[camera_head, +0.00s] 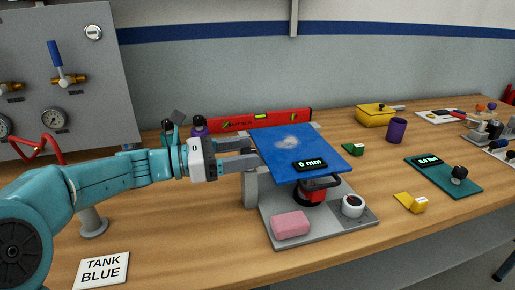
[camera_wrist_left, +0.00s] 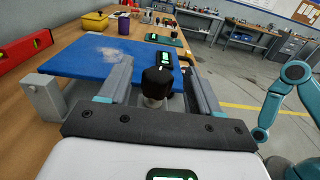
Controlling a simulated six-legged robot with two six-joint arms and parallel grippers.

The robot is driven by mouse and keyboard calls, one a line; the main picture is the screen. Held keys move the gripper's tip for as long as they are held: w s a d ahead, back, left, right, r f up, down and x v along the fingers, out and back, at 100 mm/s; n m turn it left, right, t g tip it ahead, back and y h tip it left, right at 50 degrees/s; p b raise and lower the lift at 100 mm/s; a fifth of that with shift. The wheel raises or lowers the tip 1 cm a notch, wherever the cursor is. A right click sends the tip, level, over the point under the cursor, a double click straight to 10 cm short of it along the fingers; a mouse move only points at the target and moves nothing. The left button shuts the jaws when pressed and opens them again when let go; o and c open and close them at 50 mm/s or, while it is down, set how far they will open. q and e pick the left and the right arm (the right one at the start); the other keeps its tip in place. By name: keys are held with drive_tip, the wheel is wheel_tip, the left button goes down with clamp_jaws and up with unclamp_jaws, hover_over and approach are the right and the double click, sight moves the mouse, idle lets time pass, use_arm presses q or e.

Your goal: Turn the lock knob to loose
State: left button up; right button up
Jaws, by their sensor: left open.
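In the left wrist view a black knob (camera_wrist_left: 157,80) with a pale mark stands on a short metal stem, between the fingers of my left gripper (camera_wrist_left: 158,88). The fingers are apart, with a visible gap on each side of the knob. In the head view my left gripper (camera_head: 254,153) reaches in from the left, at the left edge of the blue plate (camera_head: 290,150); I cannot make out the knob there. The plate is on the grey test rig (camera_head: 318,236) and carries a black display (camera_head: 310,166) reading 0 mm. My right gripper is not in view.
A red level (camera_head: 260,120) lies behind the plate. A yellow bin (camera_head: 375,117), a purple cup (camera_head: 397,130) and a teal gauge board (camera_head: 443,178) stand to the right.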

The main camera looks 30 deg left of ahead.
use_arm(q)
drive_tip(key=x, duration=0.2)
drive_tip(key=shift+w+d+f, duration=0.1)
drive_tip(key=shift+w+d, duration=0.1)
drive_tip(key=shift+w, duration=0.1)
drive_tip(key=shift+w+d, duration=0.3)
drive_tip(key=c, duration=1)
drive_tip(key=shift+o, duration=0.2)
